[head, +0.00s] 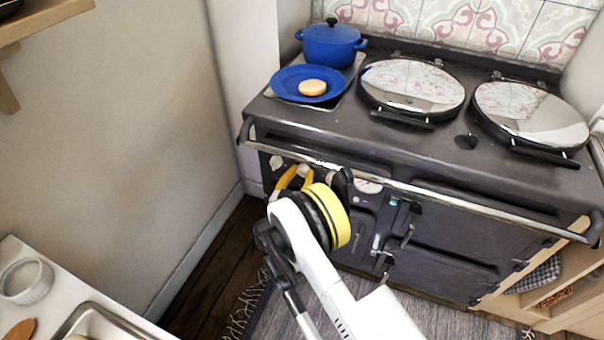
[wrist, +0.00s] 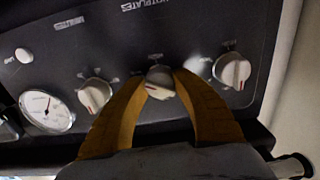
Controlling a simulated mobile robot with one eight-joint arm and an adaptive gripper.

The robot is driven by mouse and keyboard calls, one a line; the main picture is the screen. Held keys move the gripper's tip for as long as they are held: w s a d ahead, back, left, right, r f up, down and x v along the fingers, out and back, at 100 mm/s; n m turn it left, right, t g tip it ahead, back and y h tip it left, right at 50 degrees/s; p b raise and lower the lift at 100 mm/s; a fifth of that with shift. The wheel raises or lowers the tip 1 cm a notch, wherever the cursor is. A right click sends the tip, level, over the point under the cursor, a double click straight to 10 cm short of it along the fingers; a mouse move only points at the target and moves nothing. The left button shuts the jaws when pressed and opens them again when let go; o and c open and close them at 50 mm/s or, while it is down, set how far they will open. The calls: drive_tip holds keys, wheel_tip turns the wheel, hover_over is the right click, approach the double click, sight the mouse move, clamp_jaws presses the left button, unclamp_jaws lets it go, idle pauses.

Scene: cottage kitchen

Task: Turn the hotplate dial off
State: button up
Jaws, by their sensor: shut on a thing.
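My gripper (wrist: 162,80) has its two yellow fingers on either side of the middle white dial (wrist: 160,82) on the dark range panel, and is shut on it. The fingers hide the dial's sides, and I cannot make out its mark clearly. In the head view my gripper (head: 293,177) reaches the range front near its left end, below the rail. Lettering reading "HOTPLATES" (wrist: 148,5) is on the panel above the dials. Another white dial (wrist: 95,95) is to the left and one more (wrist: 233,70) to the right, both with red marks.
A round gauge (wrist: 46,112) and a white button (wrist: 24,55) are on the panel's left. A chrome rail (head: 400,187) runs above the dials. A blue plate (head: 290,84) with a bun and a blue pot (head: 331,45) stand on top. A wall (head: 140,120) is to the left.

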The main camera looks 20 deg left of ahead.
drive_tip(key=shift+n, duration=0.4)
drive_tip(key=n, duration=0.4)
drive_tip(key=shift+d+n, duration=0.1)
drive_tip(key=shift+n, duration=0.3)
drive_tip(key=n, duration=1.2)
drive_tip(key=shift+d+r+n, duration=0.1)
drive_tip(key=shift+n, duration=0.2)
drive_tip(key=n, duration=0.5)
drive_tip(key=shift+w+n, duration=0.1)
drive_tip(key=shift+n, duration=0.2)
drive_tip(key=o, duration=1.2)
